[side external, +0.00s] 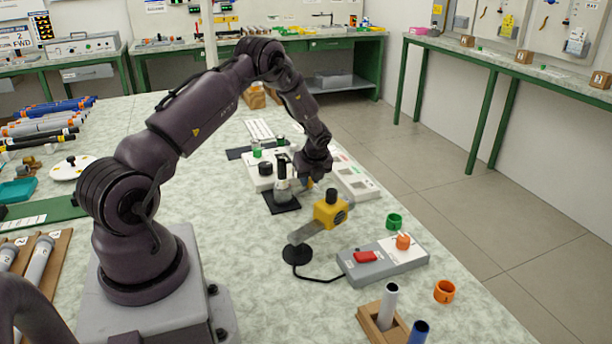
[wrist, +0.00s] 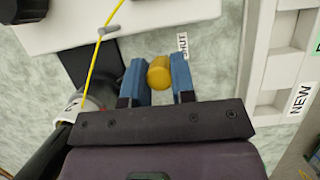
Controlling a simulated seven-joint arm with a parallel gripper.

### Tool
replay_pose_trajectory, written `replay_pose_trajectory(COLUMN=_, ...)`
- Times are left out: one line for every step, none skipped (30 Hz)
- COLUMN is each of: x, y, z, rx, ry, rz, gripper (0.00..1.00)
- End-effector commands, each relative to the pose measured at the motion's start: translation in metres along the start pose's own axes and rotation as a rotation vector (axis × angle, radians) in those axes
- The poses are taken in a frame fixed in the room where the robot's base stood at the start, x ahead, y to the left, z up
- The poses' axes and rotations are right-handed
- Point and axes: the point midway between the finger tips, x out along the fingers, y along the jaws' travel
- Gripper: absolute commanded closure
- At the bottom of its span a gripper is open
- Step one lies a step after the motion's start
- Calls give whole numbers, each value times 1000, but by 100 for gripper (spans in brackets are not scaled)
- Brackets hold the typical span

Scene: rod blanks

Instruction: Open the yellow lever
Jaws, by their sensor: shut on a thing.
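My gripper (wrist: 159,82) has its two blue fingers shut on a rounded yellow end, which I take to be the end of the yellow lever (wrist: 158,72). In the side view my gripper (side external: 309,181) is low over the table, just right of a grey metal fixture (side external: 283,191) on a black base plate. The lever's shaft is mostly hidden behind the fingers and the palm. A label reading SHUT (wrist: 183,44) lies just beyond the right finger in the wrist view.
A yellow block with a black knob (side external: 330,211) stands on a tilted grey arm close in front of my gripper. A grey box with a red switch (side external: 366,257) is nearer the camera. A white tray labelled NEW (wrist: 299,98) lies to the right in the wrist view.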

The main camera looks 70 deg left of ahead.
Motion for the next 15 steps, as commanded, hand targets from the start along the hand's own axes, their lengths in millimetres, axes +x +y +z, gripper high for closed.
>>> replay_pose_trajectory(x=-2, y=-1, z=-4, rx=40, ry=2, rz=-17, gripper=100)
replay_pose_trajectory(x=-3, y=-2, z=-6, rx=64, ry=2, rz=-27, gripper=100)
replay_pose_trajectory(x=-5, y=-2, z=-9, rx=99, ry=1, rz=-42, gripper=100)
replay_pose_trajectory(x=-6, y=-2, z=-12, rx=125, ry=2, rz=-52, gripper=100)
replay_pose_trajectory(x=-6, y=-3, z=-14, rx=151, ry=2, rz=-64, gripper=100)
replay_pose_trajectory(x=-8, y=-3, z=-17, rx=187, ry=3, rz=-78, gripper=100)
replay_pose_trajectory(x=-9, y=-4, z=-20, rx=213, ry=2, rz=-90, gripper=100)
replay_pose_trajectory(x=-10, y=-3, z=-22, rx=240, ry=2, rz=-100, gripper=100)
replay_pose_trajectory(x=-11, y=-3, z=-25, rx=275, ry=2, rz=-114, gripper=100)
replay_pose_trajectory(x=-12, y=-3, z=-27, rx=300, ry=2, rz=-125, gripper=100)
replay_pose_trajectory(x=-13, y=-3, z=-29, rx=327, ry=2, rz=-136, gripper=100)
replay_pose_trajectory(x=-14, y=-3, z=-32, rx=360, ry=2, rz=-150, gripper=100)
replay_pose_trajectory(x=-15, y=-3, z=-35, rx=385, ry=2, rz=-161, gripper=100)
replay_pose_trajectory(x=-16, y=-2, z=-37, rx=410, ry=2, rz=-171, gripper=100)
replay_pose_trajectory(x=-17, y=-2, z=-40, rx=442, ry=2, rz=-184, gripper=100)
